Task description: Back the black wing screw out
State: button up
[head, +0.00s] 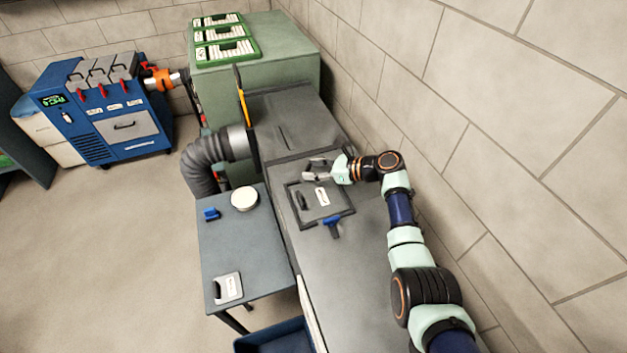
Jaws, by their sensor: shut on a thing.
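My gripper (314,171) is at the far edge of a grey hatch panel (325,208) on top of the long grey duct. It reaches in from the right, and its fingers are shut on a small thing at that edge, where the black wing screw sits. The screw itself is mostly hidden by the fingers and too small to make out. A blue wing screw (334,226) shows at the near edge of the hatch. The hatch has a dark handle (301,201) and a white label (322,196).
A side table (240,257) left of the duct holds a round white-topped tin (244,199), a small blue object (211,214) and a grey labelled plate (228,288). A blue bin (275,340) is below. A block wall runs close along the right.

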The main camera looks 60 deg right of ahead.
jog(key=y+b, duration=0.1)
jog(key=b, duration=0.1)
jog(key=f+n+y+b, duration=0.1)
jog(key=b, duration=0.1)
jog(key=shift+d+f+n, duration=0.15)
jog(key=shift+d+n, duration=0.05)
jog(key=shift+n, duration=0.1)
jog(key=b, duration=0.4)
jog(key=n+y+b, duration=0.1)
jog(key=b, duration=0.3)
jog(key=shift+d+f+g+y, duration=0.2)
jog(key=shift+f+g+y, duration=0.1)
jog(key=shift+g, duration=0.1)
jog(key=r+n+b, duration=0.1)
jog(key=b, duration=0.3)
jog(key=shift+y, duration=0.3)
jog(key=shift+r+b, duration=0.3)
jog(key=shift+b, duration=0.15)
jog(key=shift+w+r, duration=0.1)
jog(key=shift+r, duration=0.05)
jog(key=o, duration=1.2)
jog(key=shift+c, duration=0.2)
jog(key=v, duration=0.7)
jog(key=shift+s+d+r, duration=0.1)
jog(key=shift+s+r, duration=0.05)
jog(key=shift+s, duration=0.15)
